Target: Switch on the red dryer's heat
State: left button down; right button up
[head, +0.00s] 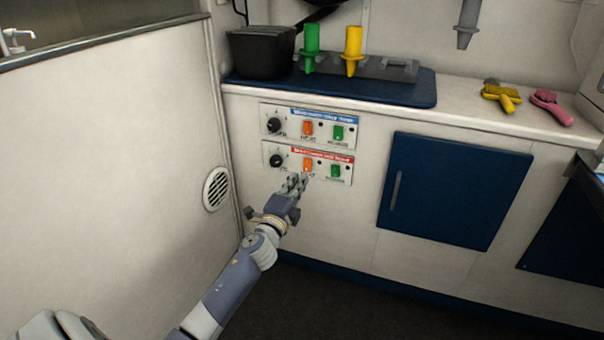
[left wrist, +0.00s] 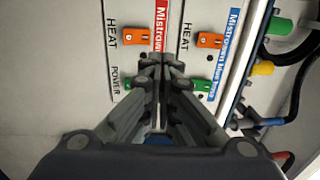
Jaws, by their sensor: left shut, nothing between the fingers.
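The red-labelled dryer panel (head: 340,171) is the lower of two panels on the white cabinet front. Its orange heat switch (head: 308,164) sits mid-panel, between a black knob (head: 276,161) and a green switch (head: 336,171). In the left wrist view the same heat switch (left wrist: 136,37) shows beside the word HEAT, with the green power switch (left wrist: 128,84) below it. My left gripper (head: 298,179) is shut and empty, its tips just below the heat switch in the head view; I cannot tell if they touch the panel. Which way the heat switch is tipped is unclear. My right gripper is not in view.
The blue-labelled panel (head: 346,121) with a similar orange switch (head: 308,129) is directly above. A blue cabinet door (head: 455,190) is to the right, a round vent (head: 216,189) on the left wall. Green (head: 311,43) and yellow (head: 353,45) nozzles stand on the counter above.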

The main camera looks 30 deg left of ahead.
pick_arm(q)
jog(key=shift+s+d+r+p, duration=0.1)
jog(key=shift+s+d+p, duration=0.05)
jog(key=shift+s, duration=0.55)
jog(key=shift+s+d+r+p, duration=0.1)
jog(key=shift+s+d+p, duration=0.1)
jog(key=shift+s, duration=0.45)
jog(key=shift+s+d+r+p, duration=0.1)
jog(key=shift+s+p, duration=0.05)
jog(key=shift+s, duration=0.55)
